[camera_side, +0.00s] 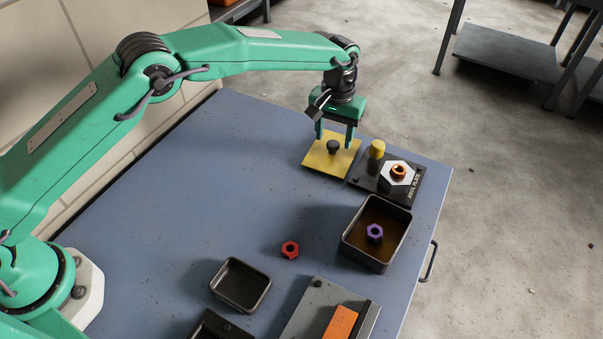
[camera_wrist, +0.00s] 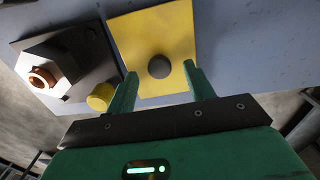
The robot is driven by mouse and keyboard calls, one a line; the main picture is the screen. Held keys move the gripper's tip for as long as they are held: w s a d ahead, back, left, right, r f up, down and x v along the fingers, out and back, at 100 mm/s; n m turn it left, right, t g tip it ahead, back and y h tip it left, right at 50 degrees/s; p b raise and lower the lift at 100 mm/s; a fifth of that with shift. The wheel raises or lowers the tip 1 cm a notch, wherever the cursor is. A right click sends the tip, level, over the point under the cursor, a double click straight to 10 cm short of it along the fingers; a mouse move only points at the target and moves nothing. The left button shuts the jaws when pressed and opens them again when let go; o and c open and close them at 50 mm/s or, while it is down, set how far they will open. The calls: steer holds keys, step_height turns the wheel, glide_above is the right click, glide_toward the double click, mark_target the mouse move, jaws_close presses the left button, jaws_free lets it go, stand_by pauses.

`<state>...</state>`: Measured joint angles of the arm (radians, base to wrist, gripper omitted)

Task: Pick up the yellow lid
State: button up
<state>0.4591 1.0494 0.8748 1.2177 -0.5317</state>
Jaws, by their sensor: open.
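The yellow lid (camera_side: 322,161) is a flat square plate with a dark round knob (camera_side: 333,147) at its middle, lying at the far end of the blue table. In the wrist view the lid (camera_wrist: 150,28) is ahead of the fingers, and its knob (camera_wrist: 159,67) shows between them. My gripper (camera_side: 335,144) is open and points down over the lid, with its fingers to either side of the knob. In the wrist view my gripper (camera_wrist: 159,77) has a clear gap on both sides of the knob. I cannot tell whether the fingertips touch the lid.
A black plate (camera_side: 372,184) with a yellow cylinder (camera_side: 377,149) and a white hexagonal block bearing an orange nut (camera_side: 399,171) lies close right. A deep tray (camera_side: 411,217) holds a purple nut (camera_side: 375,233). A red nut (camera_side: 290,250) and a small empty tray (camera_side: 240,305) are nearer. The table's left is clear.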

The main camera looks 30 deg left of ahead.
steer(key=shift+f, duration=0.9)
jaws_close()
